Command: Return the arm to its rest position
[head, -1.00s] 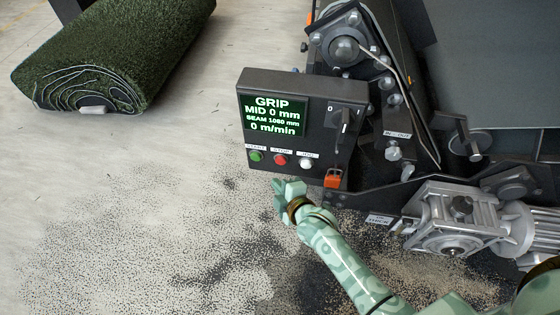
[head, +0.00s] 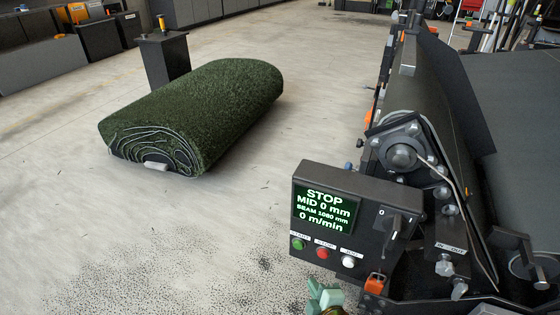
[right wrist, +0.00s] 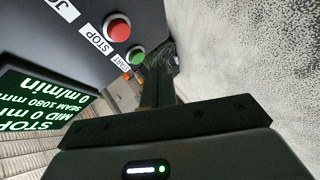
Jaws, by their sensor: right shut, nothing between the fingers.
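My right gripper (head: 325,292) shows at the bottom edge of the head view, just below the control box (head: 302,222); the arm behind it is mostly cut off. In the right wrist view its dark fingers (right wrist: 158,85) are shut with nothing between them. The red stop button (right wrist: 117,28) and green start button (right wrist: 135,56) are near the fingers there; I see no contact with them. The box's screen (head: 324,207) reads STOP, MID 0 mm, 0 m/min. My left gripper is in neither view.
The turf machine (head: 432,150) with its roller and bolted bracket fills the right side. A rolled green turf (head: 200,105) lies on the floor at left, by a dark post (head: 165,62). Dark granules cover the floor near the box; the floor between roll and machine is clear.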

